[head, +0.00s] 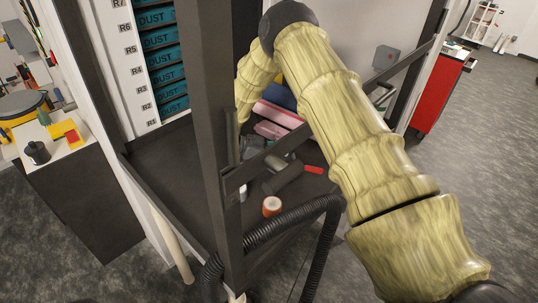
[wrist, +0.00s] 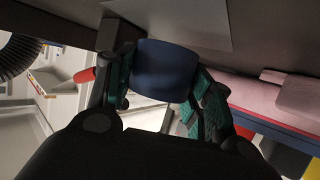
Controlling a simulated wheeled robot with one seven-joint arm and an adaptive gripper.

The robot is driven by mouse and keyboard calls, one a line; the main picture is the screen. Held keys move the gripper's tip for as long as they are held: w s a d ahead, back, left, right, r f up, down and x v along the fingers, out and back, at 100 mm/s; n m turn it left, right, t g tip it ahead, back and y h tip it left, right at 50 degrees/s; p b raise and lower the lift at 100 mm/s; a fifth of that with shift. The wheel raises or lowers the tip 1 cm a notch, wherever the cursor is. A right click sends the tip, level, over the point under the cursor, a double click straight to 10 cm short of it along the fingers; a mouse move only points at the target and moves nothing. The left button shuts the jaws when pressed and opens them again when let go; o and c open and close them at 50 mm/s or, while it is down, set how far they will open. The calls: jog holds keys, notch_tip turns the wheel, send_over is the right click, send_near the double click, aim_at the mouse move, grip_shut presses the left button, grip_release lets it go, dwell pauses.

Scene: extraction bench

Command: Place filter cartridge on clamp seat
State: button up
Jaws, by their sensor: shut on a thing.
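In the wrist view, my gripper (wrist: 165,88) is shut on a dark blue, rounded cylinder, which I take to be the filter cartridge (wrist: 164,68). The teal-padded fingers press on its left and right sides. Its far end is close to a dark surface at the top, and I cannot tell whether they touch. A dark grey clamp-like fitting (head: 284,177) with a red handle (head: 313,170) lies on the bench floor; I cannot tell which part is the seat.
An orange-and-white roll (head: 271,207) stands near the bench's front edge. A black ribbed hose (head: 290,215) loops there. The dark post (head: 213,130) and crossbar bound the opening. Teal labelled boxes (head: 165,60) are stacked at left. The left bench floor (head: 175,180) is clear.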

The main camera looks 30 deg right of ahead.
jog(key=o, duration=1.1)
jog(key=shift+s+d, duration=0.15)
jog(key=shift+d, duration=0.05)
jog(key=shift+o, duration=0.2)
jog(key=shift+a+r+p, duration=0.1)
jog(key=shift+r+p, duration=0.45)
jog(key=shift+r, duration=0.25)
jog(key=b+v, duration=0.1)
jog(key=v, duration=1)
jog(key=shift+w+a, duration=0.25)
jog(key=shift+a, duration=0.15)
jog(key=shift+a+f, duration=0.1)
jog(key=shift+a, duration=0.05)
